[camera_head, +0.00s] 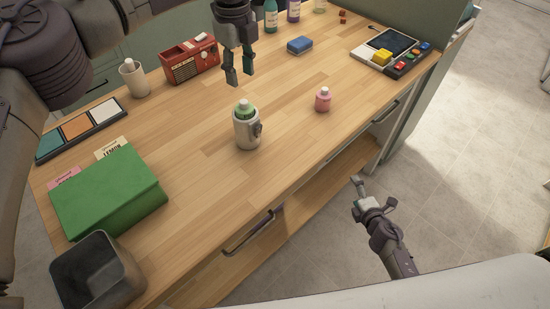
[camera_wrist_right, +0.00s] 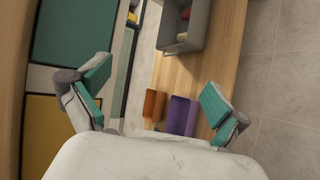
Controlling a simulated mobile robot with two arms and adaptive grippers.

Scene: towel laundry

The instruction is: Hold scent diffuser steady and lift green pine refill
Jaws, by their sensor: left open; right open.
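The scent diffuser (camera_head: 247,134) stands upright on the wooden counter in the head view, a pale cylinder with a dark part on its right side. The green refill (camera_head: 244,111) sits in its top, with a pale cap. My left gripper (camera_head: 239,78) is open and empty, pointing down above and behind the diffuser, apart from it. My right gripper (camera_head: 373,191) is open and empty off the counter's front edge, to the right of the diffuser. Its teal-padded fingers are spread in the right wrist view (camera_wrist_right: 155,90). Neither gripper touches the diffuser or refill.
A small pink bottle (camera_head: 323,101) stands right of the diffuser. A red radio (camera_head: 190,61), a white cup (camera_head: 133,78) and a blue sponge (camera_head: 299,45) are behind. A green box (camera_head: 110,192) and grey bin (camera_head: 96,270) are at left. The counter around the diffuser is clear.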

